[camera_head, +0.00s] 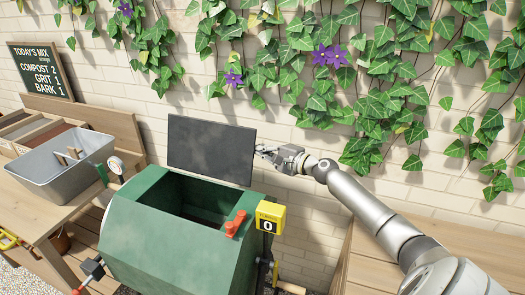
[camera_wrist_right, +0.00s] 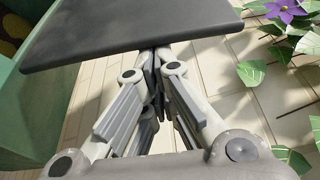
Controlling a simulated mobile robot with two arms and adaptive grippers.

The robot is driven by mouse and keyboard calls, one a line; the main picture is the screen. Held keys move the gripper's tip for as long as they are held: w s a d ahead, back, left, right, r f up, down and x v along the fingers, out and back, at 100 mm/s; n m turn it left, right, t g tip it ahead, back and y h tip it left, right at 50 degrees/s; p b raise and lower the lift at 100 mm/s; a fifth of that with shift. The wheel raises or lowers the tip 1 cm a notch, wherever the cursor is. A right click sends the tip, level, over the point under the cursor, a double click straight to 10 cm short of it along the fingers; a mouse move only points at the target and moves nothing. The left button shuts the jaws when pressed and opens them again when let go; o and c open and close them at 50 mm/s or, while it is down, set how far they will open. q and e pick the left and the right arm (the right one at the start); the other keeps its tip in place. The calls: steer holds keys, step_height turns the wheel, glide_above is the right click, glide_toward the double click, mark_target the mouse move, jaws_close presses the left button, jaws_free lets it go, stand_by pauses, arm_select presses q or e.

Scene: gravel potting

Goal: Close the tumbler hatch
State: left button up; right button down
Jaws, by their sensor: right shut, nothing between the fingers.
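The green tumbler (camera_head: 185,240) stands in the middle of the head view, its dark opening (camera_head: 200,197) facing up. The dark grey hatch (camera_head: 211,149) stands raised, nearly upright, behind the opening. My right gripper (camera_head: 262,150) is at the hatch's right edge. In the right wrist view its shut fingertips (camera_wrist_right: 156,62) are close under the edge of the hatch (camera_wrist_right: 130,32), with nothing held between them. I cannot tell whether they touch it. Red latch parts (camera_head: 236,223) sit on the tumbler's front right rim. My left gripper is not in view.
A yellow turn counter (camera_head: 270,217) reading 0 is at the tumbler's right end. A grey tub (camera_head: 62,168) stands on a wooden bench at the left. An ivy-covered brick wall (camera_head: 300,110) is close behind. A wooden surface (camera_head: 400,250) lies at the right.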

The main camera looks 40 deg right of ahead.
steer(key=shift+s+a+r, duration=0.1)
steer(key=shift+a, duration=0.2)
steer(key=shift+s+a+n, duration=0.1)
steer(key=shift+a+n, duration=0.05)
steer(key=shift+n, duration=0.25)
steer(key=s+a+n+t+b, duration=0.2)
steer(key=s+a+n+b, duration=0.3)
steer(key=a, duration=0.4)
steer(key=shift+s+r+n+y+b, duration=0.2)
steer(key=shift+r+n+y+b, duration=0.1)
steer(key=shift+n+b, duration=0.55)
steer(key=shift+t, duration=0.3)
